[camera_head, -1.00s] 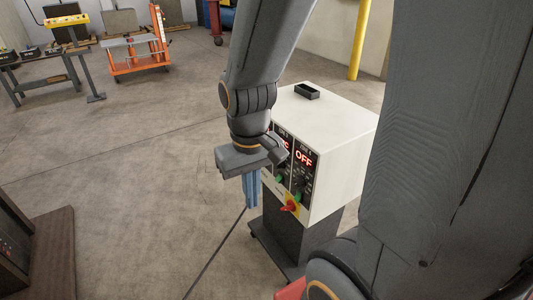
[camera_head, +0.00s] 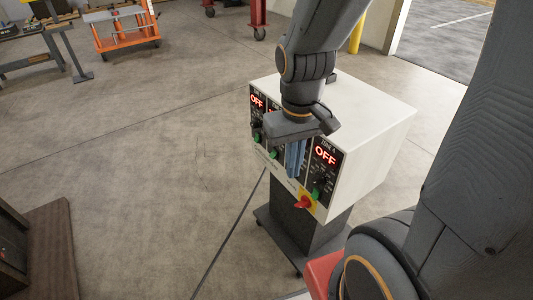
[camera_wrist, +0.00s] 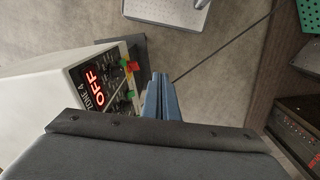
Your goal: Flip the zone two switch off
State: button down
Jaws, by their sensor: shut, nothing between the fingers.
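The white control box (camera_head: 370,112) has a row of zone panels on its front. The leftmost display (camera_head: 257,101) reads OFF, and so does the zone 4 display (camera_head: 325,154), which also shows in the wrist view (camera_wrist: 95,87). The zone two panel appears to be second from left; its display is mostly hidden behind my wrist, and a green switch (camera_head: 274,154) shows low on it. My gripper (camera_head: 294,174) is shut and empty, its blue fingers pointing down before the panels between that switch and zone 4. The fingers also show in the wrist view (camera_wrist: 160,82). I cannot tell whether they touch the box.
A red knob on a yellow plate (camera_head: 304,202) sits low on the box front, close to the fingers. The box stands on a dark pedestal with a wheeled base. An orange cart (camera_head: 128,42) stands far back left. The floor left of the box is clear.

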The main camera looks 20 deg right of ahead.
aim_at(274, 153)
jog(key=w+a+f+m+h, duration=0.2)
jog(key=w+m, duration=0.5)
jog(key=m, duration=0.4)
jog(key=w+a+f+m+t+h+p, duration=0.1)
jog(key=w+a+f+m+h, duration=0.1)
jog(key=w+m, duration=0.5)
jog(key=w+a+f+m+t+h, duration=0.1)
jog(key=w+a+f+m+h, duration=0.2)
jog(key=w+m, duration=0.5)
jog(key=f+m, duration=0.1)
jog(key=m, duration=0.6)
jog(key=shift+p, duration=0.3)
jog(key=shift+w, duration=0.1)
jog(key=p+x, duration=0.1)
jog(key=x, duration=1.3)
jog(key=shift+p, duration=0.4)
jog(key=shift+a, duration=0.1)
